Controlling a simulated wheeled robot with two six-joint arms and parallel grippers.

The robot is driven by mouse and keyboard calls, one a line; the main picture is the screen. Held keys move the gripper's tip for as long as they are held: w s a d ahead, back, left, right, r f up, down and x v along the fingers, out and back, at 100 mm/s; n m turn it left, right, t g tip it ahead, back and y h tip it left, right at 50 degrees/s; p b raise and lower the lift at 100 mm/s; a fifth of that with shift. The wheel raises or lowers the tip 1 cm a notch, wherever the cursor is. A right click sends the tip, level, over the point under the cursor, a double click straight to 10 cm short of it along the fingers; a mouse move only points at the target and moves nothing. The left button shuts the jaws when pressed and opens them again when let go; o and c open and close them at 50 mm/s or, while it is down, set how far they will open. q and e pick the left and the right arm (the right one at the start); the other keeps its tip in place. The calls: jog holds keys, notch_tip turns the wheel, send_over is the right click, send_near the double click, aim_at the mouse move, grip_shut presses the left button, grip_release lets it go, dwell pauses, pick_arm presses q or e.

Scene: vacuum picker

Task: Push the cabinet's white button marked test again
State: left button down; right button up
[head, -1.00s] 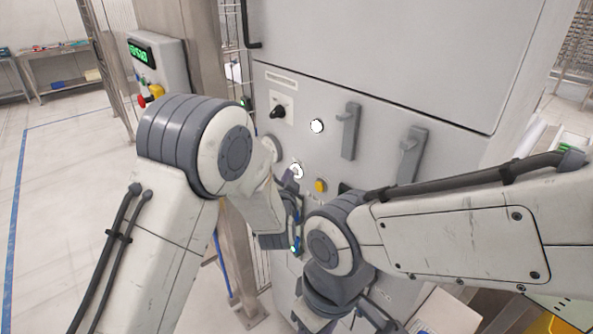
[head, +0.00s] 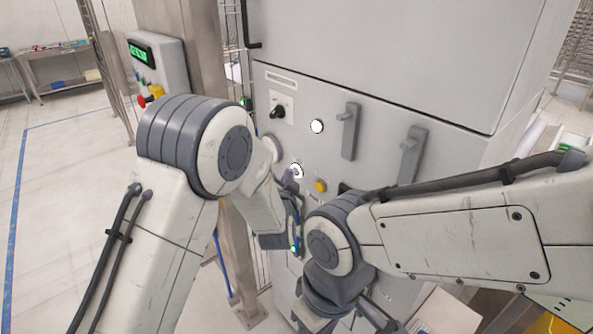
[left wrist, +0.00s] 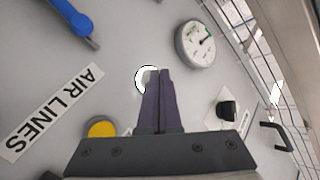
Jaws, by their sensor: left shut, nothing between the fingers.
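A white round button (head: 296,171) is on the grey cabinet's front panel, left of a yellow button (head: 320,186). In the left wrist view this white button (left wrist: 143,79) is partly covered by the fingertips of my left gripper (left wrist: 160,76). The gripper is shut with nothing in it and points at the panel. I cannot tell whether the tips touch the button. A second white button (head: 317,126) sits higher, beside a black knob (head: 279,111). No marking on either white button is legible. My right arm crosses the lower right; its fingers do not show.
A round gauge (left wrist: 195,45), a blue handle (left wrist: 70,18) and an AIR LINES label (left wrist: 52,112) surround the white button. Two grey handles (head: 349,131) stick out right of it. A control box (head: 158,66) and a steel post (head: 203,50) stand left of the cabinet.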

pick_arm(q)
jog(key=shift+d, duration=0.1)
jog(key=shift+w+d, duration=0.2)
jog(key=shift+d, duration=0.05)
dwell(0.3)
jog(key=shift+s+a+b, duration=0.15)
jog(key=shift+b, duration=0.15)
jog(key=shift+a+r, duration=0.1)
jog(key=s+a+b, duration=0.1)
jog(key=s+a, duration=0.2)
jog(key=a, duration=0.2)
jog(key=shift+s, duration=0.3)
dwell(0.4)
jog(key=shift+d, duration=0.1)
